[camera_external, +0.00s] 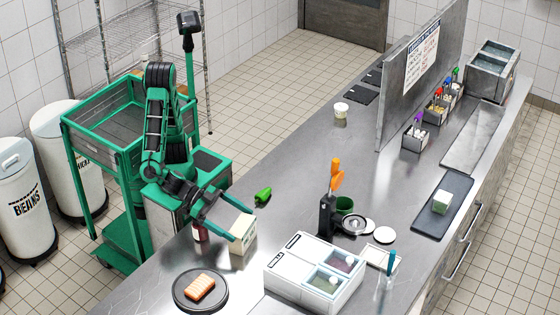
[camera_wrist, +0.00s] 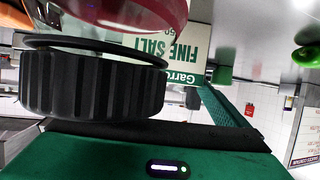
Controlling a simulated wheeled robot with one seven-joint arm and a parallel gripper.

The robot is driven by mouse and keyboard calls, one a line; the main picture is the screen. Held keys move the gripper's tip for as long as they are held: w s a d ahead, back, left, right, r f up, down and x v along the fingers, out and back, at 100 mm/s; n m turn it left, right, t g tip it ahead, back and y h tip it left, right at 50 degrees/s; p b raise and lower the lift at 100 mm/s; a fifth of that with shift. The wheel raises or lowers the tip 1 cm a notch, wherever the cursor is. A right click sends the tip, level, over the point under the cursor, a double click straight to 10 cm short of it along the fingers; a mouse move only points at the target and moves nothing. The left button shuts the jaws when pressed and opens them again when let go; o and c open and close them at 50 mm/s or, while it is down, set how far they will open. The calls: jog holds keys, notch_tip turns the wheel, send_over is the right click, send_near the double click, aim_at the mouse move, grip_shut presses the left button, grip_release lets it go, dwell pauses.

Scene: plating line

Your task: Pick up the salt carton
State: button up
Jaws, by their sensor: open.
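The salt carton (camera_external: 242,238) is a cream box standing on the steel counter, partly hidden behind my gripper. In the wrist view the carton (camera_wrist: 190,46) shows upside down, with "FINE SALT" in green letters and a green band. My gripper (camera_external: 234,222) is open and reaches down right at the carton, with one green finger crossing its left side. I cannot tell whether the carton stands between the fingers or whether they touch it.
A red container (camera_external: 199,232) stands close left of the carton; a green pepper-like item (camera_external: 263,194) lies behind it. A dark plate (camera_external: 218,296) with an orange block is in front. A white compartment box (camera_external: 285,278) stands to the right. The counter behind is mostly clear.

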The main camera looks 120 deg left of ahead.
jog(key=shift+x, duration=1.35)
jog(key=shift+c, duration=0.6)
jog(key=c, duration=1.3)
jog(key=shift+r, duration=0.15)
